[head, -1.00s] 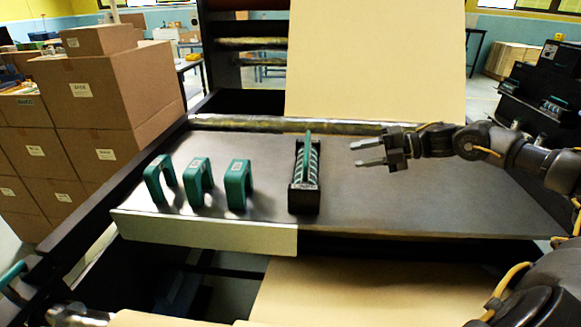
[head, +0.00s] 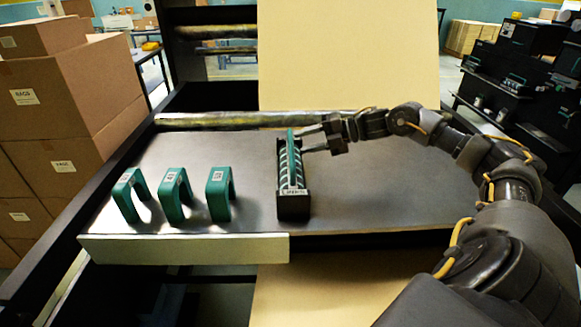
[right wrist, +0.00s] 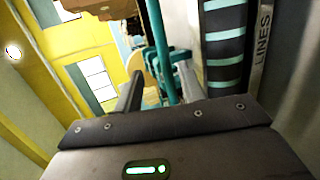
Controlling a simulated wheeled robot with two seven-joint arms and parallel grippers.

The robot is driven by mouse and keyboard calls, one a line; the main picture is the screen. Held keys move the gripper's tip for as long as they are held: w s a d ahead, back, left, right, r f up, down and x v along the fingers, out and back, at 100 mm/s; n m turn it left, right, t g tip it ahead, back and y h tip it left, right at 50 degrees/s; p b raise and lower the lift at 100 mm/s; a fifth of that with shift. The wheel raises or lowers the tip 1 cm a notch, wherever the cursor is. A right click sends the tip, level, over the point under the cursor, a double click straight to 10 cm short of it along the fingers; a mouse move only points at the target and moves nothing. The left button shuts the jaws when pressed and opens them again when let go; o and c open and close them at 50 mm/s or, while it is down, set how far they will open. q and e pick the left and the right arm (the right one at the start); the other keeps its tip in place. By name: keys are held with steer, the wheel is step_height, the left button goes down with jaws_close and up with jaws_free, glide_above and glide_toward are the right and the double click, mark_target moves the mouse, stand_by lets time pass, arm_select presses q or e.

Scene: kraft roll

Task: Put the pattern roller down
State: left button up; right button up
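The pattern roller (head: 297,165), dark with pale green stripes and a green handle, lies in a black holder (head: 293,208) on the dark tabletop. In the right wrist view the striped roller (right wrist: 224,50) shows beside the holder's wall marked "LINES" (right wrist: 262,40). My right gripper (head: 309,142) is at the far end of the roller, by its handle. Its fingers are apart, and the green handle rod (right wrist: 162,50) shows between them in the right wrist view. I cannot tell whether a finger touches it. My left gripper is not in view.
Three green arch-shaped pieces (head: 130,190), (head: 174,190), (head: 219,190) stand left of the holder. A pale strip (head: 185,249) edges the table's front. Kraft paper (head: 345,55) hangs behind a metal bar (head: 215,121). Boxes (head: 65,95) are stacked at left. The tabletop right of the holder is clear.

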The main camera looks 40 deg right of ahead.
mark_target(286, 160)
steer(key=shift+w+a+f, duration=0.1)
steer(key=shift+w+a, duration=0.25)
steer(key=shift+a, duration=0.05)
steer(key=shift+a+f, duration=0.15)
steer(key=shift+f, duration=0.1)
steer(key=shift+w+a+p, duration=0.2)
steer(key=shift+w+p, duration=0.1)
steer(key=shift+p, duration=0.15)
steer(key=p+x, duration=0.1)
steer(key=x, duration=0.1)
steer(key=p+x, duration=0.1)
steer(key=x, duration=0.1)
steer(key=shift+w+d+f+p, duration=0.1)
steer(key=shift+w+f+p, duration=0.1)
steer(key=shift+f+p, duration=0.15)
steer(key=shift+w+f, duration=0.1)
steer(key=shift+f, duration=0.05)
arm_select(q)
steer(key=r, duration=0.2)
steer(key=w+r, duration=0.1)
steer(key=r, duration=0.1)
arm_select(e)
jaws_close()
